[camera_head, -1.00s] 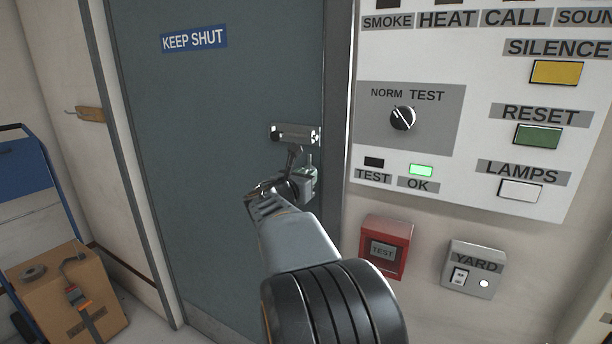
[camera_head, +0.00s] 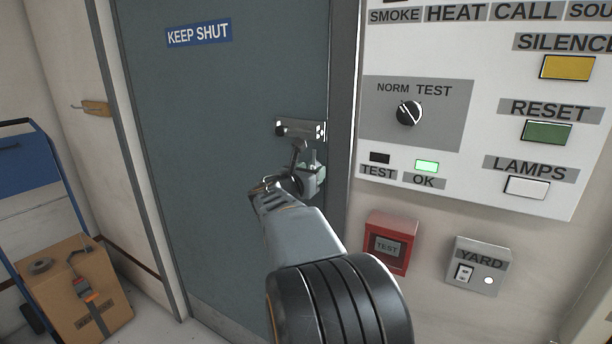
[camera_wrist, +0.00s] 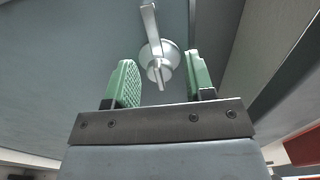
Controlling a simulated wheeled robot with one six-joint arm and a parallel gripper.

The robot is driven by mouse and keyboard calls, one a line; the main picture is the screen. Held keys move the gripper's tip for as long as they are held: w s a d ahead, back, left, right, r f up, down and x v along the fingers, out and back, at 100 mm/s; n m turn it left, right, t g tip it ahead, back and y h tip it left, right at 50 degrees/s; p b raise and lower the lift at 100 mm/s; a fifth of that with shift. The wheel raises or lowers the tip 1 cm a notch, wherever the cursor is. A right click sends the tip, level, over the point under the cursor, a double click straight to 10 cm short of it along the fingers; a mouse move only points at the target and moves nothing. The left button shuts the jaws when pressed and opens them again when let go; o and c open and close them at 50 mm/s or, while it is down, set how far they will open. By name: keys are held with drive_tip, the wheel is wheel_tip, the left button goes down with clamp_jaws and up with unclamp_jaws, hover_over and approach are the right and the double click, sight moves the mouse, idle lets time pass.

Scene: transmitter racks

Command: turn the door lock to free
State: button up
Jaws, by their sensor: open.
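The grey door (camera_head: 225,150) with the "KEEP SHUT" sign (camera_head: 198,33) fills the left middle of the head view. A metal latch plate (camera_head: 299,129) is on its right edge. In the wrist view a round silver lock piece with a turn tab (camera_wrist: 158,62) sits on the door, with a lever arm (camera_wrist: 150,18) rising from it. My gripper (camera_wrist: 160,82) is open, with its green pads on the left and right of the turn tab. No contact shows between pads and tab. In the head view my gripper (camera_head: 312,178) partly hides the lock below the latch plate.
A white panel (camera_head: 480,150) with a NORM/TEST knob and buttons is right of the door. A red TEST box (camera_head: 390,243) and a grey YARD switch box (camera_head: 475,266) are below it. A cardboard box (camera_head: 75,290) on a blue cart stands at lower left.

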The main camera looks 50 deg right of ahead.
drive_tip(key=b+v, duration=0.1)
drive_tip(key=v, duration=1.2)
drive_tip(key=shift+a, duration=0.35)
drive_tip(key=s+a+f+m+g+y+p, duration=0.1)
drive_tip(key=a+f+m+y, duration=0.25)
drive_tip(key=f+m, duration=0.3)
drive_tip(key=s+a+f+m+g+y, duration=0.1)
drive_tip(key=s+a+f+m+y, duration=0.1)
drive_tip(key=f+m+y, duration=0.5)
drive_tip(key=s+a+f+m+y+p, duration=0.1)
drive_tip(key=a+m+y, duration=0.1)
drive_tip(key=a, duration=0.3)
drive_tip(key=s+a+f+m+y+p, duration=0.1)
drive_tip(key=a+m+y, duration=0.1)
drive_tip(key=a, duration=0.4)
drive_tip(key=s+a+f+m+t+y+p, duration=0.1)
drive_tip(key=s+a+m+y+p, duration=0.1)
drive_tip(key=a, duration=0.3)
drive_tip(key=shift+a+f+m+y, duration=0.2)
drive_tip(key=shift+f+m+y, duration=0.15)
drive_tip(key=shift+m+y, duration=0.3)
drive_tip(key=shift+s+f, duration=0.1)
drive_tip(key=shift+s, duration=0.05)
drive_tip(key=shift+c, duration=0.5)
